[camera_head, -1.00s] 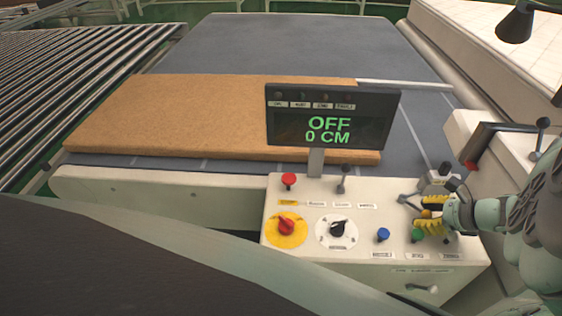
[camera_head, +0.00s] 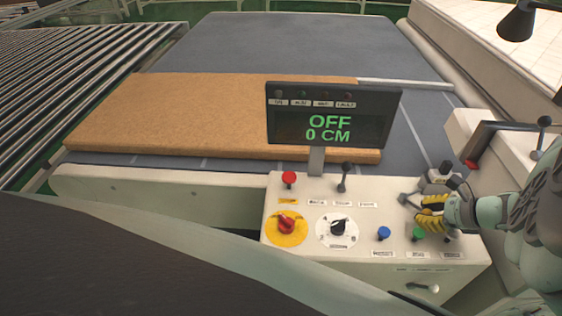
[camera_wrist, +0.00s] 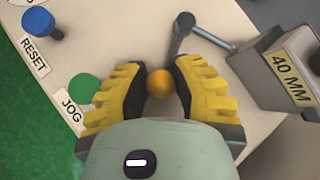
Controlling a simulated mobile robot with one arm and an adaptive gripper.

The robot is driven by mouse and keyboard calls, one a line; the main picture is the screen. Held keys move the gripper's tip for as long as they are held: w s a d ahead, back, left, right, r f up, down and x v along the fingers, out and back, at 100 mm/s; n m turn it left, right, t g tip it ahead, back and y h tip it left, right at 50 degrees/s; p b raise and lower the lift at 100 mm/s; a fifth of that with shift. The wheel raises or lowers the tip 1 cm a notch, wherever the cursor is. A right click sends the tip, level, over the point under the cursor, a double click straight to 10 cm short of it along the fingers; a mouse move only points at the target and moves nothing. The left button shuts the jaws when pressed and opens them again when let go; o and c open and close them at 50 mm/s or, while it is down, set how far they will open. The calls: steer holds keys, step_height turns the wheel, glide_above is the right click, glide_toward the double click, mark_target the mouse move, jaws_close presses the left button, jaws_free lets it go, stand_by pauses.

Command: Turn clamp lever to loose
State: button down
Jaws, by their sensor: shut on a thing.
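My gripper (camera_head: 430,213) is over the right end of the control panel (camera_head: 363,208), its yellow fingers closed together. In the wrist view, my gripper (camera_wrist: 157,86) has a finger on each side of an orange ball knob (camera_wrist: 159,84) and is shut on it. What the knob is mounted on is hidden below it. A grey metal lever (camera_wrist: 185,32) with a rounded end lies just beyond the right finger, beside a grey block marked 40 MM (camera_wrist: 280,68). I cannot tell from the labels which part is the clamp lever.
A green JOG button (camera_wrist: 84,88) and a blue RESET button (camera_wrist: 40,22) are left of the fingers. The display (camera_head: 330,122) reads OFF, 0 CM. A brown mattress slab (camera_head: 200,115) lies behind the panel. A dark crank handle (camera_head: 507,127) stands at right.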

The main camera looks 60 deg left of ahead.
steer(key=w+n+b, duration=0.1)
steer(key=b, duration=0.3)
steer(key=shift+f+g, duration=0.4)
steer(key=b, duration=0.1)
steer(key=n+b, duration=0.1)
steer(key=b, duration=0.1)
steer(key=shift+w+d+r+g, duration=0.1)
steer(key=shift+w+r+g, duration=0.15)
steer(key=shift+g, duration=0.15)
steer(key=shift+r, duration=0.1)
steer(key=c, duration=1)
jaws_free()
steer(key=shift+r, duration=0.1)
steer(key=shift+r, duration=4.9)
